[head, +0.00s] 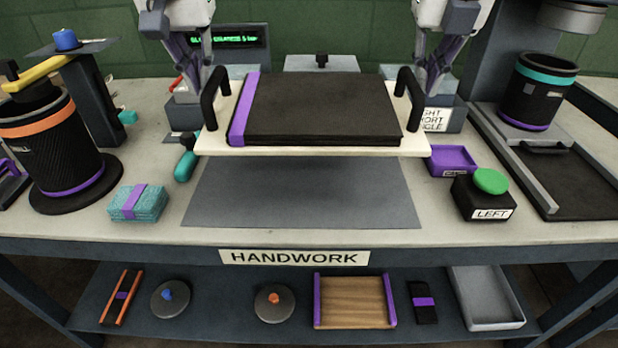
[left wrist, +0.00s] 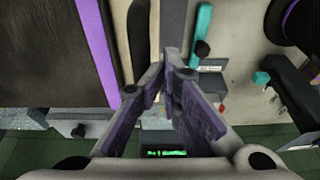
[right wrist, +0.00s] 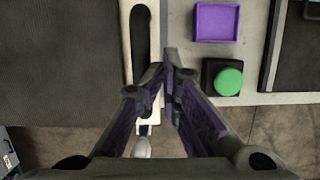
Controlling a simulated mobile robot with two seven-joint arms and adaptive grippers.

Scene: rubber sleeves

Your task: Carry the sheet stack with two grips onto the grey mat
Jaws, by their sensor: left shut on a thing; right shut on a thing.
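The sheet stack (head: 320,108) is a dark, flat pile with a purple band along its left side. It lies on a cream carrying board (head: 300,150) with an upright black handle at each end. My left gripper (head: 190,85) is shut at the left handle (head: 212,98); my right gripper (head: 432,85) is shut at the right handle (head: 409,98). The fingertips' contact with the handles is partly hidden. The board looks level and raised over the rear of the grey mat (head: 300,200). The mat's front part is bare; its back is hidden.
A teal cloth bundle (head: 138,203) lies left of the mat. A purple tray (head: 452,160) and a black box with a green button (head: 490,182) stand to the right. Dark cylinders (head: 55,150) (head: 537,92) stand at both sides. A teal-handled tool (head: 186,165) lies near the mat's left edge.

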